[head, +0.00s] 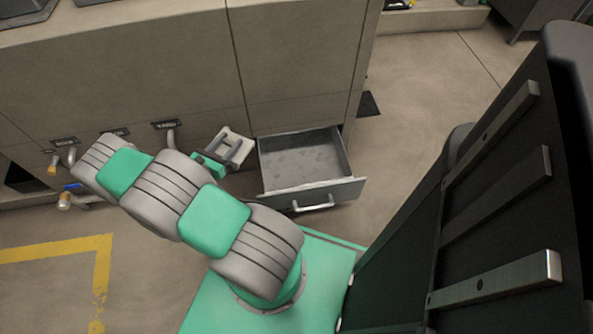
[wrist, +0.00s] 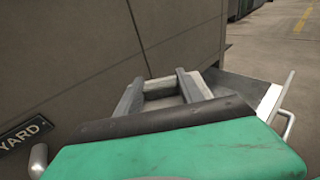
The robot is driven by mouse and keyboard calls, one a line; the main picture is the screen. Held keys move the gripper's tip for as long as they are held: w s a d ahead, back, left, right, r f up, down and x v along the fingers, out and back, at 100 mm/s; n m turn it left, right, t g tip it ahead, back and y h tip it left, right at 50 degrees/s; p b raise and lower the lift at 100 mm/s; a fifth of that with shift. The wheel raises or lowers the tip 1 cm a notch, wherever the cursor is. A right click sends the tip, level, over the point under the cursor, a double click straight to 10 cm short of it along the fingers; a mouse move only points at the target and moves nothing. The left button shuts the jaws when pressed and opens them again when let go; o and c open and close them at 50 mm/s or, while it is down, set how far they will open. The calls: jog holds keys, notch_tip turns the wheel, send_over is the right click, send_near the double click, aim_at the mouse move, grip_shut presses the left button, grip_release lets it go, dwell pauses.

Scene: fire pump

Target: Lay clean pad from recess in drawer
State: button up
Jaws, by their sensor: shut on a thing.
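A pale, flat pad (head: 236,133) is held in my gripper (head: 231,146), beside the left side of the open drawer. In the wrist view the two grey fingers of my gripper (wrist: 158,88) stand on either side of the pale pad (wrist: 164,102), and part of it is hidden by them and the gripper body. The drawer (head: 338,191) is pulled out from the cabinet's base, and its grey floor looks bare. It also shows at the right of the wrist view (wrist: 271,101). The recess cannot be made out.
The beige cabinet (head: 300,60) rises right behind the drawer. Labelled pipe stubs and valves (head: 64,201) stick out at the lower left. The drawer's bar handle (head: 313,205) faces my base. Open floor (head: 425,85) lies to the right.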

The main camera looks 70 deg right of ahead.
aim_at(248, 151)
jog(key=s+f, duration=0.1)
jog(key=s+d+f+m+g+b, duration=0.1)
jog(key=s+f, duration=0.1)
jog(key=s+d+f+g, duration=0.1)
jog(key=f, duration=0.1)
jog(key=shift+s+d+f+m, duration=0.1)
jog(key=shift+s+f+m, duration=0.1)
jog(key=shift+s+m, duration=0.15)
jog(key=s+d+f+b, duration=0.7)
jog(key=d+f, duration=0.4)
jog(key=f, duration=0.2)
jog(key=shift+b, duration=0.85)
jog(key=shift+f, duration=0.3)
jog(key=o, duration=1.3)
jog(key=shift+o, duration=0.2)
jog(key=shift+r, duration=0.15)
